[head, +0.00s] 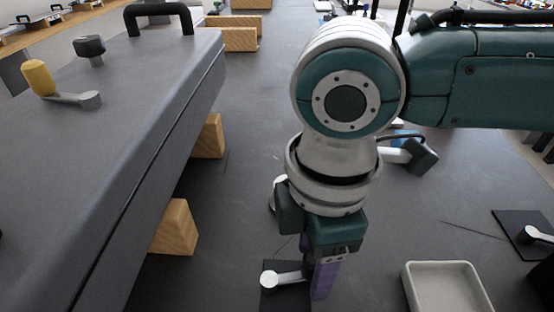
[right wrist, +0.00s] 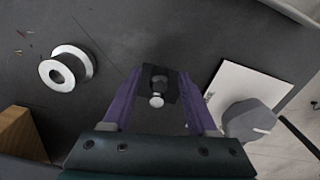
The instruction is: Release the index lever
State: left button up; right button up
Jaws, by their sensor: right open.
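A small lever with a silver arm and round silver hub (head: 269,280) stands on a black plate (head: 274,300) on the floor-like dark surface. In the right wrist view the lever's dark knob and pale round end (right wrist: 157,101) lie between the purple fingers. My right gripper (head: 321,283) points down just right of the lever in the head view; its fingers (right wrist: 160,78) are spread on both sides of the lever. I cannot tell whether they touch it. The gripper hides the lever's far end in the head view. My left gripper is not in view.
A grey chassis (head: 130,110) with a yellow-handled lever (head: 38,78), a dark knob (head: 89,46) and a black handle (head: 160,14) fills the left, resting on wooden blocks (head: 177,228). A pale tray (head: 446,287) lies lower right. Another lever (head: 533,234) stands at the right edge.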

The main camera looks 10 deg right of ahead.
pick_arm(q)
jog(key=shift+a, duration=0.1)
pick_arm(e)
grip_shut()
dwell(0.3)
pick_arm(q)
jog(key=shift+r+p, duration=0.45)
pick_arm(e)
jog(key=shift+s+r, duration=0.1)
jog(key=shift+r, duration=0.1)
jog(key=p, duration=0.1)
jog(key=m+p, duration=0.1)
jog(key=shift+s+r+m+p, duration=0.2)
jog(key=shift+s+m+p, duration=0.1)
jog(key=shift+p, duration=0.05)
jog(key=shift+s+a+f+m+p, duration=0.1)
jog(key=shift+m+p, duration=0.2)
jog(key=shift+p, duration=0.05)
jog(key=shift+f, duration=0.2)
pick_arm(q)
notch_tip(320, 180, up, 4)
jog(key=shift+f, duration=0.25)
